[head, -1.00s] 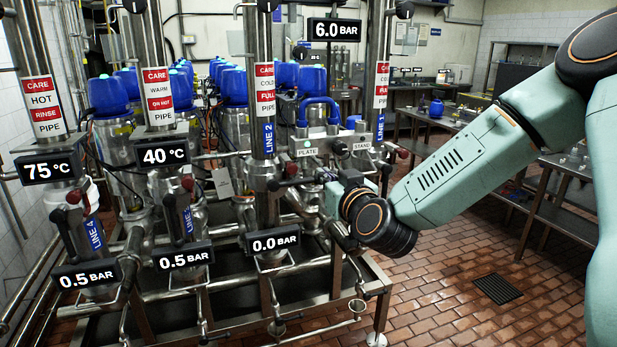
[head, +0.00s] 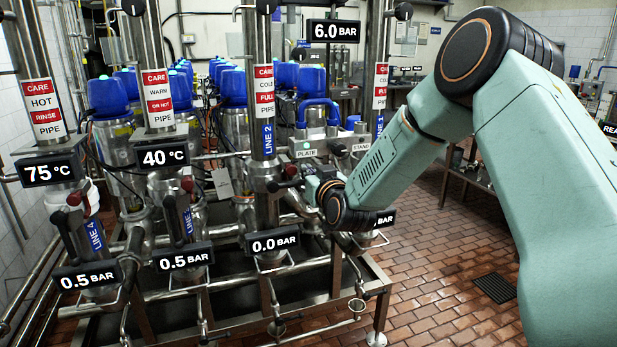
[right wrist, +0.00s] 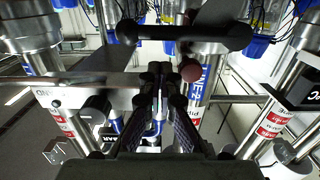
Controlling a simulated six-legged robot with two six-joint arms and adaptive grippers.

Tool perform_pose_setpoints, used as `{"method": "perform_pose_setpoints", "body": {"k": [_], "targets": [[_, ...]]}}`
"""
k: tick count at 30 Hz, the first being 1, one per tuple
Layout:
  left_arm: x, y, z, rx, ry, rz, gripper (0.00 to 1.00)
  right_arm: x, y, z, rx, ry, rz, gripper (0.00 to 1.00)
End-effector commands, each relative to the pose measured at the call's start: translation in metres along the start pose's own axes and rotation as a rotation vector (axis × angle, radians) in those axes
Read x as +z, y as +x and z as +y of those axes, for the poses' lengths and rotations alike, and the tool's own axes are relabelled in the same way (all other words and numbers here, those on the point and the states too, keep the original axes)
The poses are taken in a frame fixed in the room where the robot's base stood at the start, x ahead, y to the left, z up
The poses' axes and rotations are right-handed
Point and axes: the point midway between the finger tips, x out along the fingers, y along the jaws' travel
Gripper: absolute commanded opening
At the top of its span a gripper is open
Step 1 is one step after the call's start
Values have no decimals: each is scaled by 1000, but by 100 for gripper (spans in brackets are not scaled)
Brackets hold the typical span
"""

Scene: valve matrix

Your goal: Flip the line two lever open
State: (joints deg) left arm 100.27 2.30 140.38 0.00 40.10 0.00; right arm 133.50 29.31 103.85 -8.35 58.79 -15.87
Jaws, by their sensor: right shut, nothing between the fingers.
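The line two pipe with its blue LINE 2 label (head: 268,140) stands upright in the middle of the head view. Its lever shows as a dark handle with a dark red knob (head: 290,171), just left of my right gripper (head: 308,181). In the right wrist view, which looks upside down, the black lever handle (right wrist: 185,35) lies across the top, with the dark red knob (right wrist: 190,73) near my fingertips (right wrist: 158,75). My right gripper is shut and empty; contact with the lever cannot be told. My left gripper is out of view.
A 0.0 BAR display (head: 272,241) hangs below line two. Other pipes carry the LINE 4 label (head: 95,234) and a 6.0 BAR display (head: 334,31). A PLATE/STAND panel (head: 330,150) is close behind my gripper. Open tiled floor (head: 440,260) lies at the right.

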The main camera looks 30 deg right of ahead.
Motion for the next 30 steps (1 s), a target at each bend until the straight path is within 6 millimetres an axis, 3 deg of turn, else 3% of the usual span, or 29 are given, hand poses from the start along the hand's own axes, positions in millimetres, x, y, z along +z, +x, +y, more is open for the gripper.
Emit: {"method": "perform_pose_setpoints", "body": {"k": [7, 30], "targets": [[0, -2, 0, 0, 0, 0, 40, 16, 4, 0, 0, -1, 2, 0], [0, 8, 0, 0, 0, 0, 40, 24, 5, 2, -3, 64, 2, 0]]}}
